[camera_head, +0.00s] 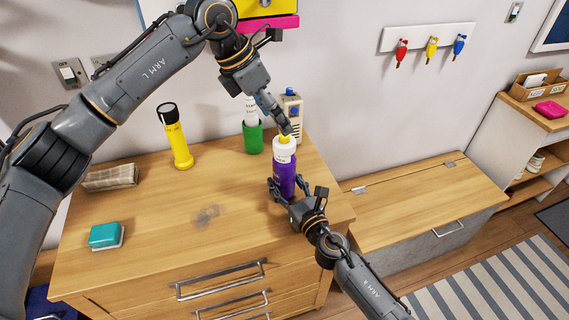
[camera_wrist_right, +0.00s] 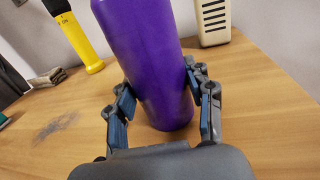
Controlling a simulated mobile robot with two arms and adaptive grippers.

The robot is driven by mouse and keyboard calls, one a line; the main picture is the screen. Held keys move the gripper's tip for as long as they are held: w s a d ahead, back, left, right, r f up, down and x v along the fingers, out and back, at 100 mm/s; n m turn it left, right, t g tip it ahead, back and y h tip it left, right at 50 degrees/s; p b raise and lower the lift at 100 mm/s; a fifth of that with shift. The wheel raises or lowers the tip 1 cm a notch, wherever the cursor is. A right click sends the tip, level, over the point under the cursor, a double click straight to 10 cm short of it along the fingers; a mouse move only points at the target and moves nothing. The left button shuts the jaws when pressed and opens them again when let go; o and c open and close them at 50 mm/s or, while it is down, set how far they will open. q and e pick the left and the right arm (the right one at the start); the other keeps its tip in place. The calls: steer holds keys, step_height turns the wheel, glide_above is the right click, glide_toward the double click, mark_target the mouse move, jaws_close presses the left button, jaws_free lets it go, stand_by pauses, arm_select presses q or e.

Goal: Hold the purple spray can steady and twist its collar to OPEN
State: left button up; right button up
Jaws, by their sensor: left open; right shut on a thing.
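The purple spray can (camera_head: 284,178) stands upright on the wooden dresser top, near its right edge. It has a white collar (camera_head: 284,150) and a yellow tip (camera_head: 284,139). My right gripper (camera_head: 287,190) is shut on the can's lower body; the right wrist view shows the purple body (camera_wrist_right: 150,60) between the two fingers of that gripper (camera_wrist_right: 160,100). My left gripper (camera_head: 283,126) is open, pointing down just above the can's top at the yellow tip. I cannot tell whether it touches. The collar's markings are too small to read.
Behind the can stand a green cup (camera_head: 253,138) and a pale box-like device (camera_head: 291,108). A yellow flashlight (camera_head: 177,140), a folded cloth (camera_head: 110,177) and a teal sponge (camera_head: 106,236) are on the left. A lower wooden bench (camera_head: 425,200) is at right.

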mark_target(276, 149)
arm_select(q)
steer(key=s+d+n+h, duration=0.6)
steer(key=s+n+h, duration=0.2)
steer(key=n+h, duration=0.5)
steer(key=w+a+f+n+t+y, duration=0.1)
steer(key=a+f+n+t+y, duration=0.35)
steer(key=n, duration=0.95)
steer(key=w+a+f+n+t+y, duration=0.15)
steer(key=a+f+n+t, duration=0.5)
steer(key=n, duration=0.65)
steer(key=shift+t, duration=0.6)
steer(key=x, duration=0.7)
steer(key=r+x, duration=0.1)
steer(key=x, duration=0.2)
steer(key=shift+w+d, duration=0.2)
steer(key=shift+w, duration=0.05)
steer(key=shift+c, duration=0.6)
steer(key=shift+r, duration=0.1)
steer(key=c, duration=1.1)
